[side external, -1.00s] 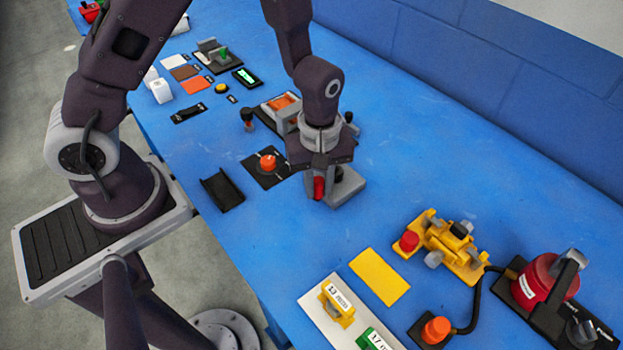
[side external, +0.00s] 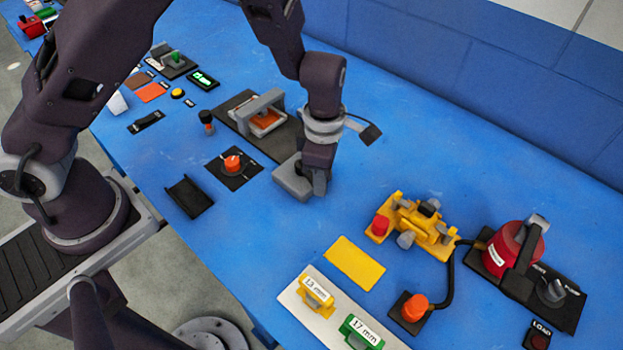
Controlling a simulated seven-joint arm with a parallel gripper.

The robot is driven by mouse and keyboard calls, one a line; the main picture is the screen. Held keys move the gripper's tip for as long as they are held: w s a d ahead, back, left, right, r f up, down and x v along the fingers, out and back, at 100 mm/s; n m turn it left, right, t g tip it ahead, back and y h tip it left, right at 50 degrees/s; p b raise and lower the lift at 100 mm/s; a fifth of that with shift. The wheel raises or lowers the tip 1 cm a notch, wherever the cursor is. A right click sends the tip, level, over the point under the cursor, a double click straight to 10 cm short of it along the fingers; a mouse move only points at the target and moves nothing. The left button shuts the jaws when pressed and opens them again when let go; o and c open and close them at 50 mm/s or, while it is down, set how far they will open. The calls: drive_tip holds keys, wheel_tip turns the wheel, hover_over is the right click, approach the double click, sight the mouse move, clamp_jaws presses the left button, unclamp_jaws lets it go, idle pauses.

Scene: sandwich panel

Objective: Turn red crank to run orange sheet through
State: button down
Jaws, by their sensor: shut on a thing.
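My gripper (side external: 319,184) points down at the right end of the roller machine, over its grey block (side external: 291,178). It is shut, and its fingers and wrist hide what they hold; the red crank grip seen there earlier is now hidden from view. An orange sheet (side external: 267,119) lies in the machine under a grey bridge-shaped frame (side external: 252,108) on a dark base. How far the sheet reaches under my arm cannot be seen.
A black plate with an orange knob (side external: 232,162) and a black tray (side external: 189,197) lie left of my gripper. A yellow clamp device (side external: 415,222), a yellow sheet (side external: 355,262) and a red device (side external: 514,249) stand to the right.

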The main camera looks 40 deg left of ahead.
drive_tip(key=w+n, duration=0.1)
drive_tip(key=n, duration=0.1)
drive_tip(key=w+n, duration=0.2)
drive_tip(key=shift+w+d+n, duration=0.1)
drive_tip(key=shift+n, duration=0.2)
drive_tip(key=w+n, duration=0.1)
drive_tip(key=n, duration=0.1)
drive_tip(key=shift+w+a+n, duration=0.2)
drive_tip(key=shift+w+n, duration=0.2)
drive_tip(key=w+n, duration=0.1)
drive_tip(key=a+n, duration=0.1)
drive_tip(key=shift+w+n, duration=0.35)
drive_tip(key=shift+n, duration=0.05)
drive_tip(key=w+a+n, duration=0.1)
drive_tip(key=n, duration=0.1)
drive_tip(key=shift+w+a+n, duration=0.1)
drive_tip(key=shift+w+n, duration=0.1)
drive_tip(key=shift+n, duration=0.1)
drive_tip(key=n, duration=0.1)
drive_tip(key=w+a+n, duration=0.1)
drive_tip(key=shift+a+n, duration=0.25)
drive_tip(key=shift+n, duration=0.15)
drive_tip(key=shift+w+a+n, duration=0.2)
drive_tip(key=shift+a+n, duration=0.55)
drive_tip(key=shift+n, duration=0.3)
drive_tip(key=shift+w+a+n, duration=0.2)
drive_tip(key=shift+a+n, duration=0.5)
drive_tip(key=shift+n, duration=0.35)
